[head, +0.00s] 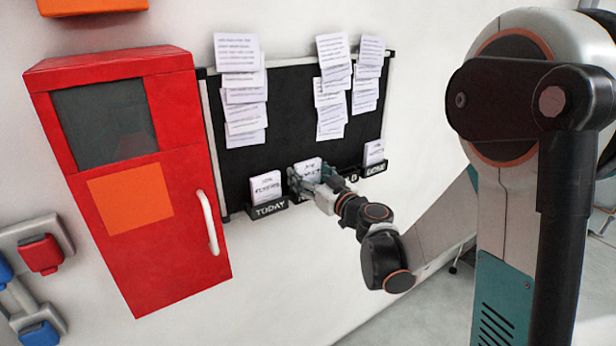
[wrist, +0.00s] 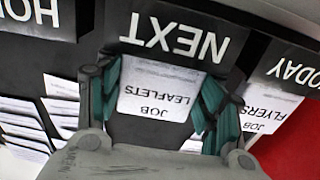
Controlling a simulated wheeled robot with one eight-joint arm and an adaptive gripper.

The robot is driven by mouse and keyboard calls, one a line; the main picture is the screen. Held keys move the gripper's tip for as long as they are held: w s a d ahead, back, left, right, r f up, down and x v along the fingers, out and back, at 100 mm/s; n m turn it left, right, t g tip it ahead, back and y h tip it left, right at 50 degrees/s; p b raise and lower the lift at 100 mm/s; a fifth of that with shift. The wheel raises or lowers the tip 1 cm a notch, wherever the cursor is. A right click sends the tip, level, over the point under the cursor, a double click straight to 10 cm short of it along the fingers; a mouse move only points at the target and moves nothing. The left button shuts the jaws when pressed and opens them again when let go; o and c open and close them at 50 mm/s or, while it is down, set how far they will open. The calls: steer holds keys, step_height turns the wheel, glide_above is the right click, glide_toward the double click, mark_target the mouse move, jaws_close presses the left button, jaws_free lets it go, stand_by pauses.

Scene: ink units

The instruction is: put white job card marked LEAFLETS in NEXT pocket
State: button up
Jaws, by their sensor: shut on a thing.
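The white job card marked LEAFLETS (wrist: 158,92) is upside down in the wrist view, between the teal fingers of my gripper (wrist: 163,100). It also shows in the head view (head: 308,170). My gripper (head: 304,186) is shut on the card at the board. The black NEXT pocket (wrist: 130,50) carries white lettering. The card's edge meets the pocket front; how deep it sits inside cannot be told. In the head view my gripper hides most of the NEXT pocket.
The TODAY pocket (head: 270,210) to the left holds a FLYERS card (head: 265,186). The DONE pocket (head: 375,170) at the right holds a card (head: 373,152). A HOLD pocket (wrist: 40,30) adjoins NEXT. Paper sheets (head: 243,90) hang above. A red cabinet (head: 190,250) stands left.

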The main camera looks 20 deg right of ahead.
steer(key=shift+f, duration=0.15)
steer(key=o, duration=1.1)
steer(key=shift+c, duration=0.2)
steer(key=shift+r, duration=0.25)
steer(key=p+v, duration=0.1)
steer(key=v, duration=1.1)
steer(key=shift+p, duration=0.4)
